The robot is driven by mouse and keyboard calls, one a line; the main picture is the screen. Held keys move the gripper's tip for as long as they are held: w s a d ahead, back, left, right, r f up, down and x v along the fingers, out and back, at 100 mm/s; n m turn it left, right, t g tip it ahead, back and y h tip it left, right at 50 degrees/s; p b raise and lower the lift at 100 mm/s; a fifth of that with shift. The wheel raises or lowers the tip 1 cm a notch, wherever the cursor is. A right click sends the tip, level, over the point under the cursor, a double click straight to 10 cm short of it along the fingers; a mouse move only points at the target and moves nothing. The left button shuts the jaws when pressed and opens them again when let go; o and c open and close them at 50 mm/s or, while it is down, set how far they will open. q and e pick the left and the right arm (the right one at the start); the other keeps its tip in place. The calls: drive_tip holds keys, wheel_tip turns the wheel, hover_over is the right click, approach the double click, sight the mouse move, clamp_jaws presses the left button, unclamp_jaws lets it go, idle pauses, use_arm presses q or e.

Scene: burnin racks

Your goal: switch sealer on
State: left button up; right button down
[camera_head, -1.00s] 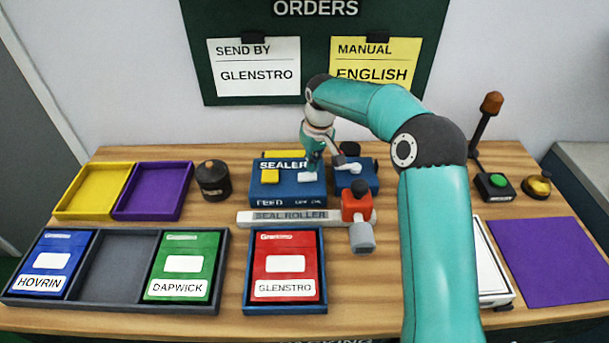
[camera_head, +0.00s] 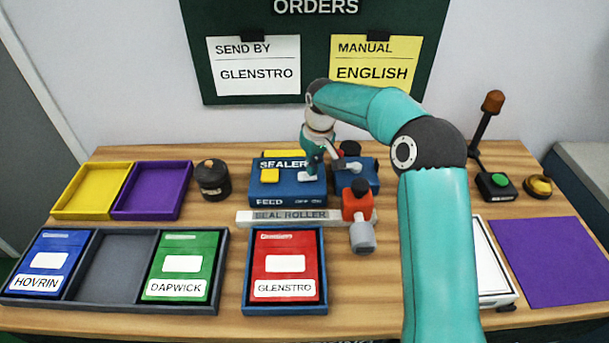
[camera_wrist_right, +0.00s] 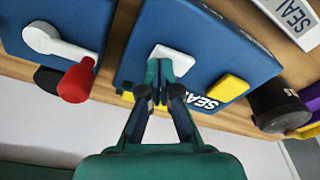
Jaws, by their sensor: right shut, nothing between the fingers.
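The sealer (camera_head: 275,190) is a blue box marked SEALER and FEED at the back middle of the table. It has a yellow block (camera_head: 270,175) on its top left and a white switch (camera_head: 308,177) on its top right. My right gripper (camera_head: 314,170) points down at the white switch. In the right wrist view my right gripper (camera_wrist_right: 159,100) is shut and empty, its fingertips at the edge of the white switch (camera_wrist_right: 172,58); whether they touch cannot be told. The yellow block (camera_wrist_right: 226,88) lies to the right there. My left gripper is not in view.
A blue box with a white lever (camera_head: 352,165) and red knob stands right of the sealer. The seal roller (camera_head: 285,217) lies in front, with a red-and-grey handle (camera_head: 360,235). A red Glenstro pack (camera_head: 285,262) sits in a blue tray. A dark pot (camera_head: 212,182) stands left.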

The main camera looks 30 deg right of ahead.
drive_tip(key=shift+f, duration=0.3)
drive_tip(key=shift+r, duration=0.1)
wheel_tip(320, 180, up, 7)
drive_tip(key=p, duration=0.5)
drive_tip(key=shift+p, duration=0.35)
drive_tip(key=shift+a, duration=0.1)
idle(0.4)
